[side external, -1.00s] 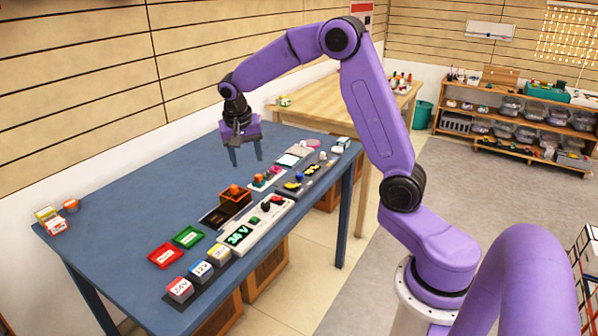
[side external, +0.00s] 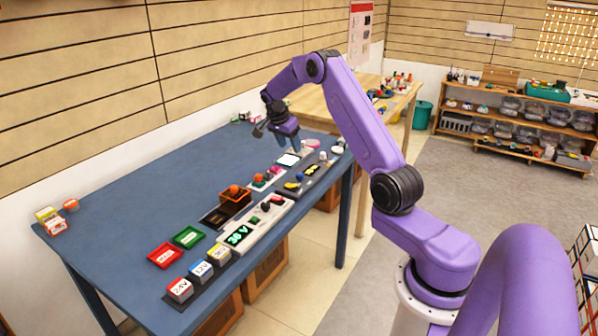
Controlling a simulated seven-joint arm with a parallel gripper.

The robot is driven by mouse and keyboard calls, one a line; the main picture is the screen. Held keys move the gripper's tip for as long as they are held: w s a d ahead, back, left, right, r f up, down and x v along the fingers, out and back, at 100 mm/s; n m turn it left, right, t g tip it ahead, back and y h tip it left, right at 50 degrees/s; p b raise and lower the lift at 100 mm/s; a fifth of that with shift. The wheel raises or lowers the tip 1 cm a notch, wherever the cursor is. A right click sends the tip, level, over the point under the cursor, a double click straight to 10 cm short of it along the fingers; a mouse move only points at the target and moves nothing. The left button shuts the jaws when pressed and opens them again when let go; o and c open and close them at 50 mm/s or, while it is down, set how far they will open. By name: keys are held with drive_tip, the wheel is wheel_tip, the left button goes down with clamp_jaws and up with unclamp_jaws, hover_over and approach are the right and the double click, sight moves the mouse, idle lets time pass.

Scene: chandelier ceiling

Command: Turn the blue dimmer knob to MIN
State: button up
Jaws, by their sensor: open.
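A small blue knob (side external: 300,176) sits on a dark grey panel (side external: 322,178) near the table's right edge, beside yellow markings. Its pointer and the MIN mark are too small to read. My gripper (side external: 289,147) is open and empty above the far part of the table. It is behind the knob in the picture, near a device with a white screen (side external: 288,160), and apart from the knob.
A white panel with a green "36 V" display (side external: 238,235) lies nearer, beside an orange-brown box (side external: 236,197). Red (side external: 165,254) and green (side external: 188,237) trays and several voltage blocks stand in front. The blue table's (side external: 150,190) left and middle are mostly clear.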

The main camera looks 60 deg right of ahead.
sight(300, 174)
drive_tip(key=x, duration=1.4)
drive_tip(key=shift+a, duration=0.1)
drive_tip(key=c, duration=1.1)
